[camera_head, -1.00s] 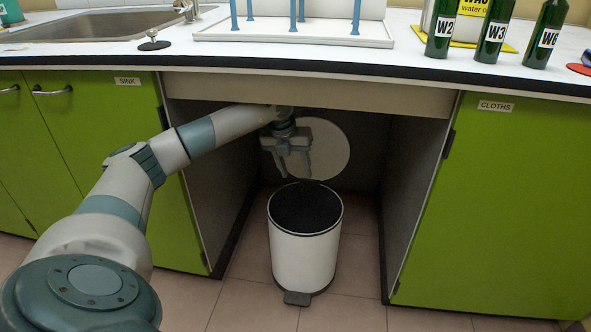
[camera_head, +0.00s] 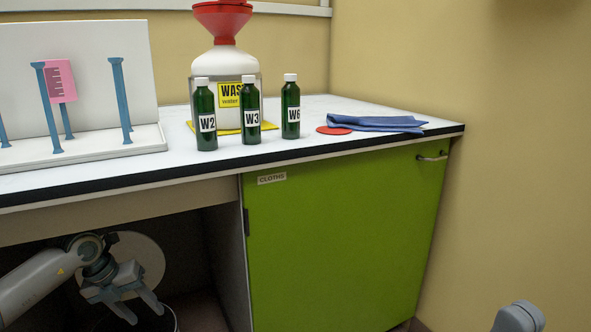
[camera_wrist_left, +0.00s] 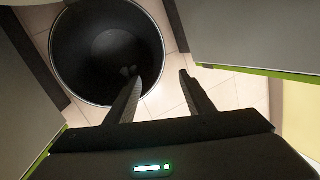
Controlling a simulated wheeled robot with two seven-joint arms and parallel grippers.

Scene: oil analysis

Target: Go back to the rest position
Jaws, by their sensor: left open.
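My left gripper (camera_head: 146,316) is in the open space under the worktop, above the bin, with its fingers pointing down. In the left wrist view its two fingers (camera_wrist_left: 160,78) are apart with nothing between them. The black-lined bin (camera_wrist_left: 75,62) lies beyond the fingers, and something small and pale shows at its bottom. In the head view only part of the bin's rim (camera_head: 172,315) shows, at the bottom edge. The round pale lid (camera_head: 150,252) stands up behind the gripper. My right gripper is out of view.
The worktop's front edge (camera_head: 120,190) runs above my left arm. The green cloths cupboard (camera_head: 340,230) closes the space to the right. Green bottles W2 (camera_head: 205,140), W3 (camera_head: 251,135) and W6 (camera_head: 290,120), a waste container (camera_head: 235,62) and a blue cloth (camera_head: 375,123) stand or lie on the worktop.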

